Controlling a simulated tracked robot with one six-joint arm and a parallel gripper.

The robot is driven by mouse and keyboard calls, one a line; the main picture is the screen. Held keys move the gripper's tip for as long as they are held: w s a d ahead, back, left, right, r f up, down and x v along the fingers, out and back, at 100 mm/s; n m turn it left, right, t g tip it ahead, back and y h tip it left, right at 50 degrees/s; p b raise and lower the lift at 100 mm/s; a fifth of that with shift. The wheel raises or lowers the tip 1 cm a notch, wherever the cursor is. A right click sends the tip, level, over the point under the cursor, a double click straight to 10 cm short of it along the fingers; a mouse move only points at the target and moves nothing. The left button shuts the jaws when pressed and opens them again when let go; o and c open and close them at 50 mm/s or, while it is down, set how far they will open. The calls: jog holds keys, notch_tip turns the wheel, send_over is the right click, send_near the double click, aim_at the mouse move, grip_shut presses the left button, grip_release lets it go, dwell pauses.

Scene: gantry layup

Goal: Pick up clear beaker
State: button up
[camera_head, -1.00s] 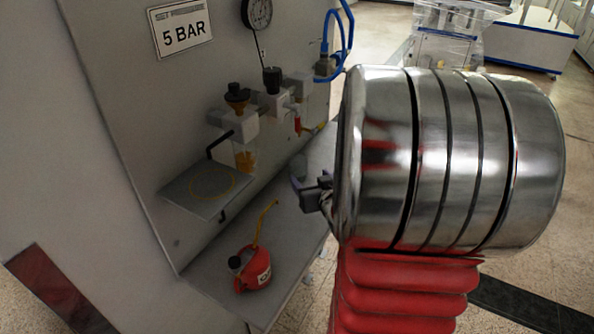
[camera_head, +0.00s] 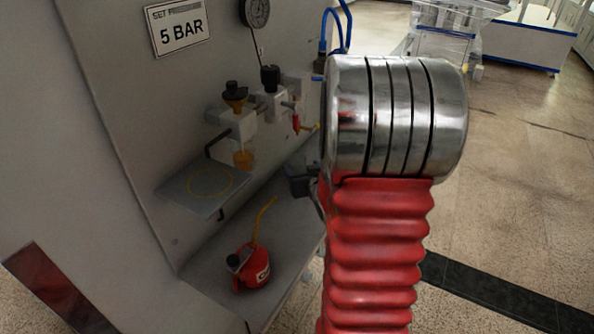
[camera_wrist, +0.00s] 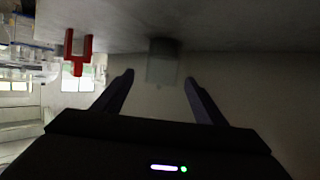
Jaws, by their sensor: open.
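The clear beaker (camera_wrist: 163,66) shows faintly in the wrist view, a see-through greyish shape just ahead of the fingertips. My gripper (camera_wrist: 158,79) is open, with one dark finger on each side of the gap. The beaker is beyond the tips, roughly in line with the gap, and nothing is held. In the head view, a dark part of my gripper (camera_head: 303,180) shows at the shelf beside my arm, and I cannot make out the beaker there.
A red oil can (camera_head: 253,268) with a yellow spout stands on the grey lower shelf (camera_head: 286,228). A small bracket plate (camera_head: 175,188) with a yellow ring juts above it. Valves and a filter (camera_head: 240,125) line the panel. A red forked part (camera_wrist: 78,52) shows in the wrist view.

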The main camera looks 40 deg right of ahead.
aim_at(299, 166)
jog(key=shift+w+d+f, duration=0.15)
jog(key=shift+w, duration=0.15)
jog(key=shift+w, duration=0.1)
jog(key=shift+x, duration=2.55)
jog(key=shift+c, duration=0.4)
jog(key=c, duration=1.1)
